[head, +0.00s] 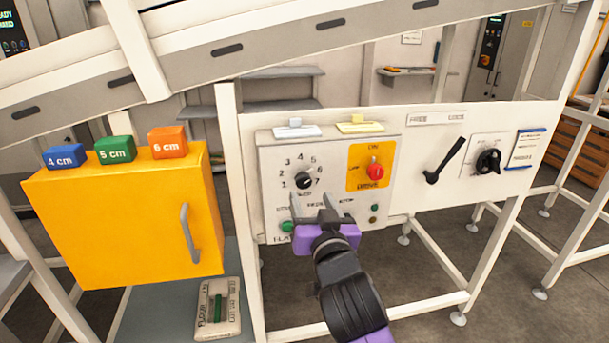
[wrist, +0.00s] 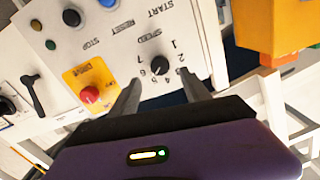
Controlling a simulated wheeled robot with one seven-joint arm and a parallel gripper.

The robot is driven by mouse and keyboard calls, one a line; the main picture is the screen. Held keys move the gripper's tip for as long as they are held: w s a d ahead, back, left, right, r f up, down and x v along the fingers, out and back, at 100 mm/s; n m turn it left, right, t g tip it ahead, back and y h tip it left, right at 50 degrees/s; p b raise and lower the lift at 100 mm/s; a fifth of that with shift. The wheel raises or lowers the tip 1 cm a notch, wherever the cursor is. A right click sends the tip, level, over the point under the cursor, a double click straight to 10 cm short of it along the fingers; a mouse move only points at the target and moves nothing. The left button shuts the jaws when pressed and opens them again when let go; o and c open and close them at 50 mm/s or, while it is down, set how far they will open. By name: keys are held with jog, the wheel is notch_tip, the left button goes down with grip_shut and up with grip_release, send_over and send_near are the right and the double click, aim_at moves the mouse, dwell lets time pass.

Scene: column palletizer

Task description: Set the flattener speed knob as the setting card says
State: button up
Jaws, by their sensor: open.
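The speed knob (head: 304,180) is black, on a white control panel with a dial numbered 1 to 7. In the head view its light mark seems to point to the upper right; the exact number is unclear. The knob also shows in the wrist view (wrist: 160,66), between my fingertips but farther off. My gripper (head: 322,206) is open and empty, in front of the panel just below the dial. It also shows in the wrist view (wrist: 160,78). A white card with blue edges (head: 528,148) hangs at the far right; its text is too small to read.
A red knob on a yellow plate (head: 375,171) sits right of the dial. Buttons line the panel's lower part. A black lever (head: 445,160) and black rotary switch (head: 488,161) are farther right. A yellow cabinet (head: 130,220) carrying blue, green and orange blocks stands left.

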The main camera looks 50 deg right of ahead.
aim_at(304, 182)
jog(key=p+x, duration=0.2)
jog(key=x, duration=0.5)
jog(key=shift+w+d, duration=0.25)
jog(key=shift+w, duration=0.05)
jog(key=shift+c, duration=0.3)
